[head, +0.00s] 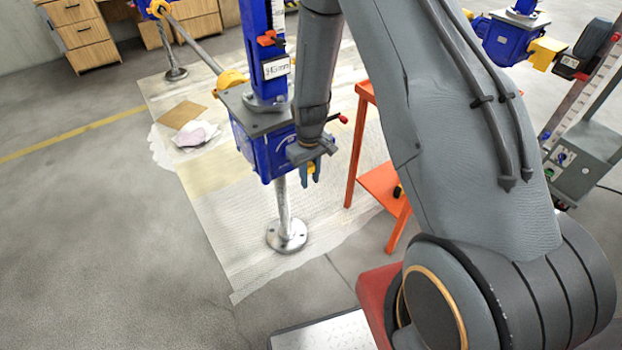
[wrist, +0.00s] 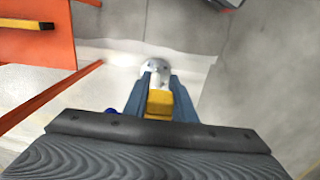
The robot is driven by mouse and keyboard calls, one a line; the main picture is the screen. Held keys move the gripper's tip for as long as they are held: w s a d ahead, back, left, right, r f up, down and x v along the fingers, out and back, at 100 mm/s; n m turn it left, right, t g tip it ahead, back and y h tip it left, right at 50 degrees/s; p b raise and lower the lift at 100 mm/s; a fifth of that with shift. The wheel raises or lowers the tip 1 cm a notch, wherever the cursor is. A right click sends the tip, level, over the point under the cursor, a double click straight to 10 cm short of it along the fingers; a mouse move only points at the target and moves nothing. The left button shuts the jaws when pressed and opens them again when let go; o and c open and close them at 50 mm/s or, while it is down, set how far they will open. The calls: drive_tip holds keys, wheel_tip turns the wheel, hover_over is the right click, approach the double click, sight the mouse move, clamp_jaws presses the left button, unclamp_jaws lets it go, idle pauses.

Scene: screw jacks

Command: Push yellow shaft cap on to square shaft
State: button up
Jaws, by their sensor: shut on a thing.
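A yellow shaft cap (wrist: 158,104) sits between the two blue-grey fingers of my gripper (wrist: 156,90) in the wrist view. My gripper (head: 311,178) is shut on it. In the head view a small bit of yellow (head: 310,167) shows between the fingers, which point down. The gripper is close to the lower right side of the blue screw jack housing (head: 262,150). I cannot tell whether the cap touches the housing. I cannot make out the square shaft; my wrist covers part of the housing's right side.
The jack stands on a metal post with a round flange (head: 287,235) on a pale floor sheet. An orange stand (head: 385,185) is close to the right of my gripper. A control box (head: 582,160) and another blue jack (head: 507,38) stand farther right.

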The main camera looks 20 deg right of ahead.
drive_tip(key=shift+w+a, duration=0.2)
drive_tip(key=shift+w, duration=0.4)
drive_tip(key=o, duration=1.1)
wheel_tip(320, 180, up, 7)
drive_tip(key=shift+f+b, duration=0.1)
drive_tip(key=shift+b, duration=0.65)
drive_tip(key=shift+r, duration=0.5)
